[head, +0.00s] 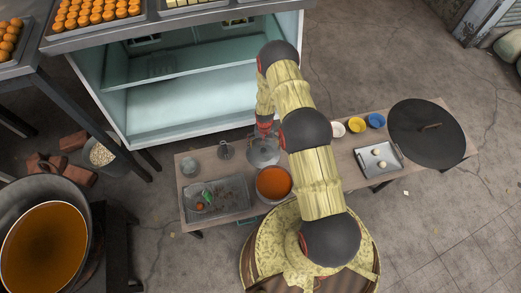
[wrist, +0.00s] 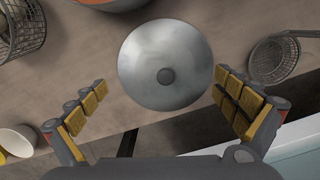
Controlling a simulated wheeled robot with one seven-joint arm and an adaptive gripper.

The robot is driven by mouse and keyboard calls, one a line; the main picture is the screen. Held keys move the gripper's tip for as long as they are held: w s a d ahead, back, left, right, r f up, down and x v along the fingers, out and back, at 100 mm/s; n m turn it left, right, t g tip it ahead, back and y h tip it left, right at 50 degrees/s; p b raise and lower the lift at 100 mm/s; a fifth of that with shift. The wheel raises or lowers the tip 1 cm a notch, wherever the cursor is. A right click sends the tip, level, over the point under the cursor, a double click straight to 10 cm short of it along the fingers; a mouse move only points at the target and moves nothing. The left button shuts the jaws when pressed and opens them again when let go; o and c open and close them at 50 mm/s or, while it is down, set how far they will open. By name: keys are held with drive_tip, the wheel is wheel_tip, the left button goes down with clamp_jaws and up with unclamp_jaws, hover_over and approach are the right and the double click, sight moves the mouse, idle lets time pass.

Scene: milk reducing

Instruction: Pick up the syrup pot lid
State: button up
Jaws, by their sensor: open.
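A round grey metal lid (wrist: 166,62) with a dark knob at its centre lies on the table in the wrist view. It also shows in the head view (head: 263,153), beside the pot of orange syrup (head: 273,183), partly covered by my arm. The pot's rim edge (wrist: 110,4) shows at the top of the wrist view. My gripper (wrist: 160,85) is open and empty, its fingers to the left and right of the lid in the picture. In the head view my gripper (head: 264,130) is at the table's far edge, near the lid. I see no contact with the lid.
A wire strainer (wrist: 270,60) lies right of the lid and a wire basket (wrist: 22,25) to its left in the wrist view. A white bowl (wrist: 17,140) is at lower left. A large dark lid (head: 427,133) and metal tray (head: 379,160) lie right. A pale cabinet (head: 190,100) stands behind the table.

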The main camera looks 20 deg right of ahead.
sight(264, 150)
drive_tip(key=shift+w, duration=0.6)
drive_tip(key=shift+w+f+m+t, duration=0.2)
drive_tip(key=shift+m+t, duration=0.1)
drive_tip(key=f+b, duration=0.1)
drive_tip(key=f, duration=0.2)
drive_tip(key=f+b, duration=0.2)
drive_tip(key=f, duration=0.2)
drive_tip(key=shift+w+d+f, duration=0.15)
drive_tip(key=shift+w+f, duration=0.05)
drive_tip(key=shift+f, duration=0.05)
drive_tip(key=shift+c, duration=0.4)
drive_tip(key=c, duration=1.5)
drive_tip(key=shift+s, duration=0.15)
clamp_jaws()
